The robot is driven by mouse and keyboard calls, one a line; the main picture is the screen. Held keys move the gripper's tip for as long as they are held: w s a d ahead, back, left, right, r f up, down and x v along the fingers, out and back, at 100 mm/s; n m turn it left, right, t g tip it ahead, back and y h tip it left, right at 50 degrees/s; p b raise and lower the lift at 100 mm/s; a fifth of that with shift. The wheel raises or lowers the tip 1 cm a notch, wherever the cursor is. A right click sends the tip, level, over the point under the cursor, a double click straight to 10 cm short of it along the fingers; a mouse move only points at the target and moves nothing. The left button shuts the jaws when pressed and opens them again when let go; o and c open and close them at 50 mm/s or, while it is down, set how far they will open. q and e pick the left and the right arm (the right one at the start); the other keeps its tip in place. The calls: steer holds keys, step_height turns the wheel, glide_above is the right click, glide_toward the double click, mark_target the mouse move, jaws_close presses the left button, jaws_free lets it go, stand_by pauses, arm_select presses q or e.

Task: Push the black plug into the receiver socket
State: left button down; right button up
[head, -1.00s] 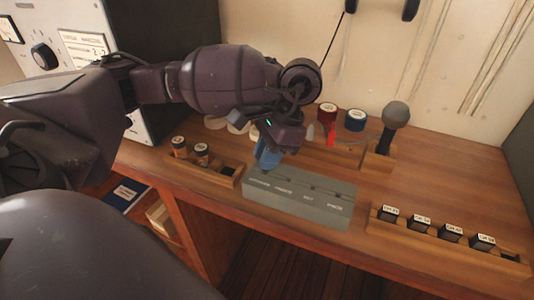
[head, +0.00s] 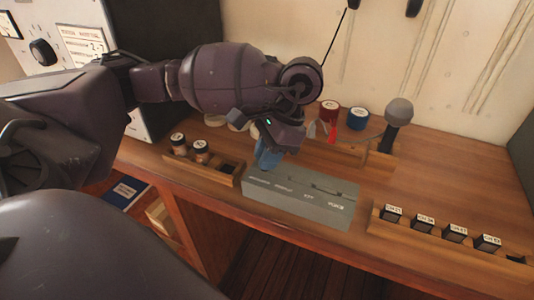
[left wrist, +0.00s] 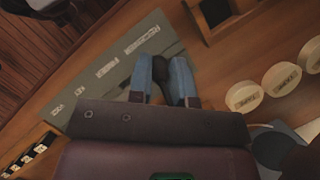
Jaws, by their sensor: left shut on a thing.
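The grey socket box (head: 310,203) with several white labels lies on the wooden desk, and it also shows in the left wrist view (left wrist: 84,104). My left gripper (head: 268,158) has blue fingers and points down over the box's left end, at the first labelled place. In the left wrist view its fingers (left wrist: 164,82) are shut on the black plug (left wrist: 161,70), of which a dark part shows between them. The plug's lower end and the socket under it are hidden, so I cannot tell how deep it sits. My right gripper is not in view.
A wooden rack (head: 182,157) with two small jars stands left of the box. A long rack of labelled black blocks (head: 424,224) stands to the right.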

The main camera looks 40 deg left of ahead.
arm_select(q)
steer(key=shift+f+b, duration=0.25)
steer(key=shift+b, duration=0.1)
stand_by(0.4)
stand_by(0.3)
steer(key=shift+f+b, duration=0.15)
steer(key=shift+b, duration=0.25)
stand_by(0.3)
steer(key=c, duration=1)
jaws_free()
steer(key=shift+o, duration=0.2)
